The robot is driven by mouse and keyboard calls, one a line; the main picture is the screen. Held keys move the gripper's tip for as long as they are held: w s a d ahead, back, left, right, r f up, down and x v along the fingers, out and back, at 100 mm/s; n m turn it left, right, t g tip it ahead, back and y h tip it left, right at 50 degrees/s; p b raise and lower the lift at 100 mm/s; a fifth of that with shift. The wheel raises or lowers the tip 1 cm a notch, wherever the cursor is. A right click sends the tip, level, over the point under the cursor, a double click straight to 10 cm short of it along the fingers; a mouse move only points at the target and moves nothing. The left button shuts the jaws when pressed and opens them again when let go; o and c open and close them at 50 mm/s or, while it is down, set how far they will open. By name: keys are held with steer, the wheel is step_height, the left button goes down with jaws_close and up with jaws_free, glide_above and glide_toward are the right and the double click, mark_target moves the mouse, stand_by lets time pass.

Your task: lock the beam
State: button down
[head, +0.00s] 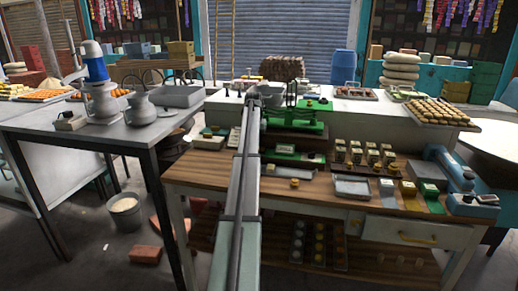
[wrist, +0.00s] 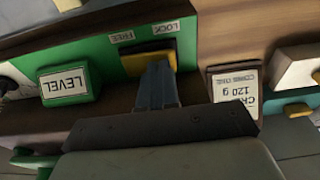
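In the wrist view, a yellow sliding tab (wrist: 133,65) sits on a green panel (wrist: 85,50), beside upside-down labels reading LOCK and FREE. The LOCK label (wrist: 164,28) is on the right and the FREE label (wrist: 121,38) on the left. The tab spans below both labels. My gripper (wrist: 157,70) has its narrow blue-grey fingers together, their tips overlapping the tab's near edge; I cannot tell whether they touch it.
A green block marked LEVEL (wrist: 69,83) lies left of my fingers. A block marked 120 g (wrist: 237,88) stands close on the right. In the head view, the wooden bench (head: 300,196) below holds several small blocks and trays. A grey table (head: 120,128) stands left.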

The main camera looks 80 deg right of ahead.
steer(key=shift+f, duration=0.1)
step_height(320, 180, up, 7)
steer(key=shift+f, duration=0.1)
stand_by(1.1)
stand_by(0.4)
